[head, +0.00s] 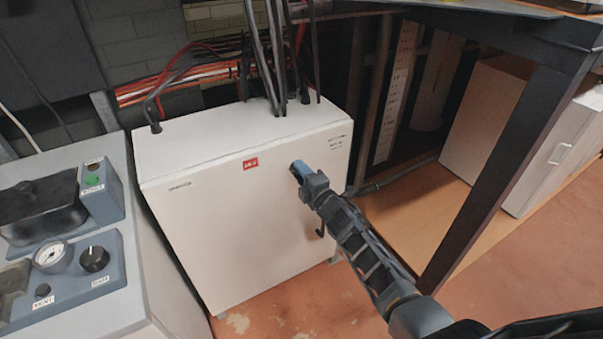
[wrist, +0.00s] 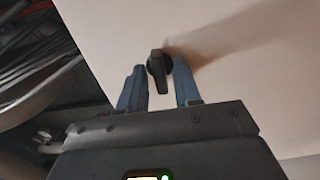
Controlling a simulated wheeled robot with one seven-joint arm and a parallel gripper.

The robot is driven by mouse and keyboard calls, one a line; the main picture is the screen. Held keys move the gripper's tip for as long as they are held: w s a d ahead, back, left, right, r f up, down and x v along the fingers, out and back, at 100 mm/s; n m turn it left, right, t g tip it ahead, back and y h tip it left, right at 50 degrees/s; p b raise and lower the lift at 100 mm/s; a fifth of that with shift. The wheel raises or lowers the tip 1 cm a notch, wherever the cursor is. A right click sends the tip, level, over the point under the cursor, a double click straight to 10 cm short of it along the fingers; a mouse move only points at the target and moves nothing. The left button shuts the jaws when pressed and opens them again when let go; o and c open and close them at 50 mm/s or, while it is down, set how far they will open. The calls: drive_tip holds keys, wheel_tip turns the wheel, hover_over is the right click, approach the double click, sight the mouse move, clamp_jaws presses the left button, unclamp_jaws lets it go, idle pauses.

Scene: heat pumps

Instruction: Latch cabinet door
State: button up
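The white cabinet (head: 235,220) stands in the middle of the head view, and its front door looks flush with the body. In the wrist view the pale door panel (wrist: 225,45) fills the upper right. A black latch knob (wrist: 158,68) with a lever pointing down sits on it. My gripper (head: 300,170) is at the right part of the door front in the head view. In the wrist view its two blue fingers (wrist: 158,88) are apart, one on each side of the latch lever, with gaps visible. The latch is hidden behind my gripper in the head view.
A grey-blue control console (head: 75,260) stands left of the cabinet. Cables (head: 270,60) rise from the cabinet top. A dark table leg (head: 500,160) and a white cupboard (head: 530,140) are to the right. Open reddish floor (head: 285,305) lies in front.

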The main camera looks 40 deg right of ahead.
clamp_jaws()
drive_tip(key=shift+m, duration=0.3)
drive_tip(key=m+p, duration=0.5)
drive_tip(key=m, duration=1.2)
idle(0.4)
drive_tip(key=shift+f+m, duration=0.1)
drive_tip(key=shift+m, duration=0.2)
drive_tip(key=shift+o, duration=0.8)
unclamp_jaws()
